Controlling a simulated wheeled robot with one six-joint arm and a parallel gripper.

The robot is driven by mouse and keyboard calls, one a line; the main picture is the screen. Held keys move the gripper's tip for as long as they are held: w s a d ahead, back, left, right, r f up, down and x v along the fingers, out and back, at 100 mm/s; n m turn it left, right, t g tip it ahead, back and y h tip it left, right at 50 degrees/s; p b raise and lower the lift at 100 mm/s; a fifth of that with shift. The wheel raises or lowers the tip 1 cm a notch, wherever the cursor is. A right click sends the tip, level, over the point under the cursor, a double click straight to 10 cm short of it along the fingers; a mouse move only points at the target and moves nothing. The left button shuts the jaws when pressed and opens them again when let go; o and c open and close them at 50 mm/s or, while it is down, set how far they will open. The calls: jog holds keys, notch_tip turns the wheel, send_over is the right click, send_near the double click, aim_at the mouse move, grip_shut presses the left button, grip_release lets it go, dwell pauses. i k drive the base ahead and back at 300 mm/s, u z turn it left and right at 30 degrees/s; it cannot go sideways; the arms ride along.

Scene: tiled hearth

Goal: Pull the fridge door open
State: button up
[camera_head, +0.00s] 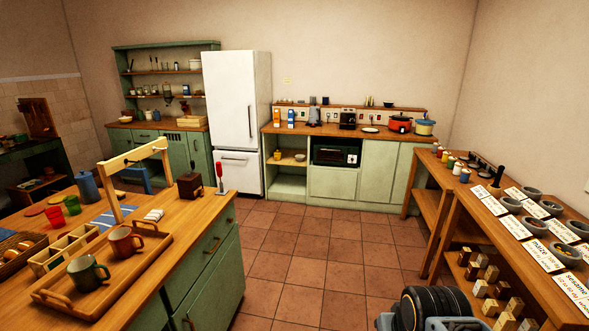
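The white fridge (228,110) stands against the back wall, left of the middle of the picture. Its tall upper door is shut, with a vertical handle (250,121) near its right edge. Below it is a shorter lower front (237,172), also shut, with a horizontal handle near its top. A dark rounded part at the bottom edge looks like part of my arm. The fingers of my gripper do not show, and nothing of mine touches the fridge.
A wooden-topped island (198,225) with a tray (75,297) and mugs fills the left foreground. A green counter (379,174) stands right of the fridge, a green hutch (177,147) left. Wooden shelving (462,199) lines the right. Tiled floor (300,245) between them is clear.

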aim_at(229, 77)
jog(key=u, duration=0.2)
jog(key=i, duration=2.3)
jog(key=u, duration=0.6)
jog(key=i, duration=2.5)
jog(key=u, duration=0.3)
jog(key=i, duration=1.85)
jog(key=u, duration=0.1)
